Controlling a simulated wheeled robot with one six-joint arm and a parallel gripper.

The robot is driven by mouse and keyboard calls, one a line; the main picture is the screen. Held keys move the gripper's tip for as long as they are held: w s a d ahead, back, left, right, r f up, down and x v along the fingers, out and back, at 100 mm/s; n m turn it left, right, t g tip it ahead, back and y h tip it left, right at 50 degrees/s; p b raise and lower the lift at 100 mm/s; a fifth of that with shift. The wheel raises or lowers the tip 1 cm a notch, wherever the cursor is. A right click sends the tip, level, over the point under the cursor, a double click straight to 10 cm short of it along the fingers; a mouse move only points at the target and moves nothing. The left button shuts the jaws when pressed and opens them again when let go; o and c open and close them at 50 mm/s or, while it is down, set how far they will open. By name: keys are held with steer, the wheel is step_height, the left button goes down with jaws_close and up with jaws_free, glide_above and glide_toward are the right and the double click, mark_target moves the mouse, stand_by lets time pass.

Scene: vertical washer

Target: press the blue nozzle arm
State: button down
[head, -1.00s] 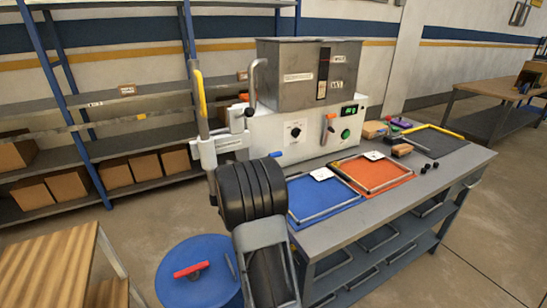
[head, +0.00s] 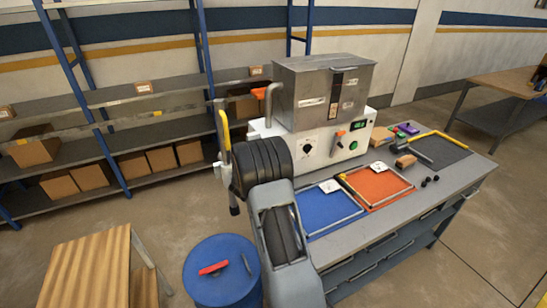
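The washer (head: 320,100) is a grey metal box on a white base, standing at the back of a grey workbench. A curved grey handle or pipe (head: 268,102) is on its left side, with an orange piece (head: 258,93) beside it. I cannot make out a blue nozzle arm. An upright grey pole with a yellow bar (head: 224,128) stands left of the washer, partly hidden by my arm. A small white piece (head: 222,172) shows at the black joint's left edge; I cannot tell what it belongs to. My gripper is not distinguishable, likely hidden behind my arm.
The workbench (head: 350,234) carries a blue mat (head: 322,207), an orange mat (head: 378,184) and several small items. A blue drum (head: 222,285) and a wooden table (head: 85,275) stand in front left. Shelving (head: 100,115) lines the back.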

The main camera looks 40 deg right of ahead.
steer(key=shift+w+d+r, duration=0.1)
steer(key=shift+w+r, duration=0.1)
steer(key=shift+w, duration=0.1)
steer(key=shift+r, duration=0.1)
stand_by(0.4)
